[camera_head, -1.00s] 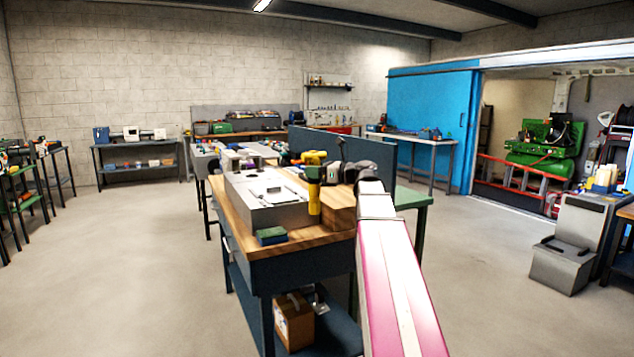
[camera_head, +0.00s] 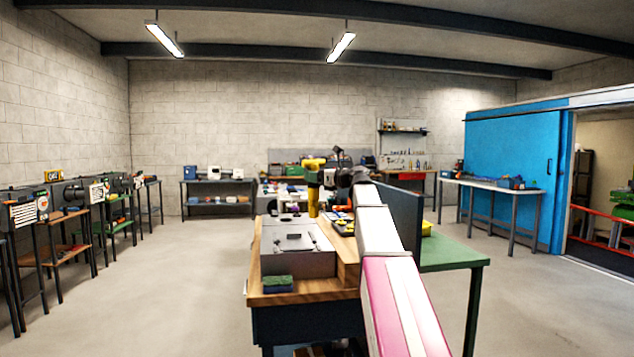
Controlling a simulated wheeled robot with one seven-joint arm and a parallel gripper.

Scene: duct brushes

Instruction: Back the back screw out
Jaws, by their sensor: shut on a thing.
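My gripper (camera_head: 328,178) is at the end of my arm, near the middle of the picture. It is shut on a yellow and dark power driver (camera_head: 312,190), whose lower end points down. The driver shows above the far part of a wooden-topped workbench (camera_head: 330,290). On this bench is a grey metal box (camera_head: 298,264) with a pale top, on which small dark parts (camera_head: 293,241) lie. I cannot make out the back screw or any other screw at this distance. I cannot tell how far the driver tip is from the box.
A green sponge-like block (camera_head: 278,284) lies at the bench's front edge. A dark upright panel (camera_head: 400,215) and a green-topped table (camera_head: 452,255) stand to the right. Shelves and benches (camera_head: 65,250) line the left wall. The floor (camera_head: 190,290) between is open.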

